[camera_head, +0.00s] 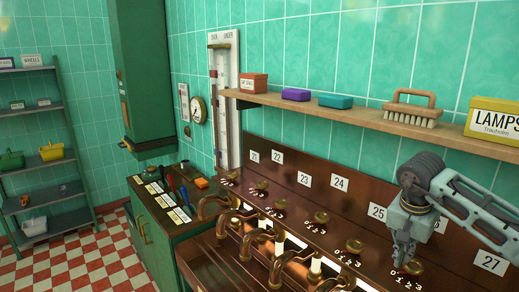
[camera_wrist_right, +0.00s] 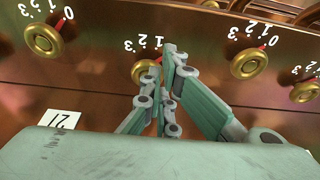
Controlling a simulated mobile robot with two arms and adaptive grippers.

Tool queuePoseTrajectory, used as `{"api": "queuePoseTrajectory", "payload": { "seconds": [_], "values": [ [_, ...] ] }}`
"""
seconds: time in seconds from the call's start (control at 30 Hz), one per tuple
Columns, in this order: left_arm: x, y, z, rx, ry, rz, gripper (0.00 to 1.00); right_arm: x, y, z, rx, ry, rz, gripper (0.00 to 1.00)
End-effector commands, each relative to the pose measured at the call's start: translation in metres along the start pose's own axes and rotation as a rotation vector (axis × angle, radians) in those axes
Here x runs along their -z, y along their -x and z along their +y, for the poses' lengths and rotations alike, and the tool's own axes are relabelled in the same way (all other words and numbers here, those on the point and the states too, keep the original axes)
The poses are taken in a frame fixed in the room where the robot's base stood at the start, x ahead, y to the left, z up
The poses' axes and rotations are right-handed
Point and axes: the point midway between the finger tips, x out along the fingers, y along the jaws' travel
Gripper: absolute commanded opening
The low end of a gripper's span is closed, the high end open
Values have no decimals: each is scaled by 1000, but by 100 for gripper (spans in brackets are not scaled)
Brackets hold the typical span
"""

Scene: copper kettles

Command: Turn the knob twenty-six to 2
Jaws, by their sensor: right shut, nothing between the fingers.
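Knob twenty-six is a brass knob (camera_head: 414,268) on the brown panel, between the 25 and 27 labels in the head view; my right arm hides its own label. In the wrist view, which is upside down, the knob (camera_wrist_right: 144,73) is partly behind my fingers. A red mark shows on its digit side; the fingers cover some digits, so I cannot tell its exact setting. My right gripper (camera_head: 402,262) is shut and empty, its fingertips (camera_wrist_right: 170,52) beside or just over the knob. I cannot tell whether they touch it. My left gripper is not in view.
Neighbouring brass knobs (camera_head: 354,246) stand along the panel, another (camera_wrist_right: 43,39) close by in the wrist view. Copper pipes (camera_head: 262,240) stick out below. A wooden shelf (camera_head: 340,116) with boxes and a brush (camera_head: 412,108) runs above.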

Motion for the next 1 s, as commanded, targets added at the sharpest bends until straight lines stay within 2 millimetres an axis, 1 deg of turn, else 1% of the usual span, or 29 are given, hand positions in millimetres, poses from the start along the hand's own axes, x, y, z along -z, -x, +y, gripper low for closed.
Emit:
{"api": "queuePoseTrajectory", "payload": {
  "seconds": [0.03,0.07,0.2,0.3,1.0],
  "values": [
    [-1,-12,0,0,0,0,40,-4,-13,0,0,0,-1,0],
    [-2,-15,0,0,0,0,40,-4,-17,0,0,0,0,0],
    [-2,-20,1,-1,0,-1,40,-8,-30,0,1,-1,0,0],
    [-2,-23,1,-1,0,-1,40,-9,-36,0,1,-1,0,0],
    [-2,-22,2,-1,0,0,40,-8,-40,1,-2,-1,-2,0]
  ]
}}
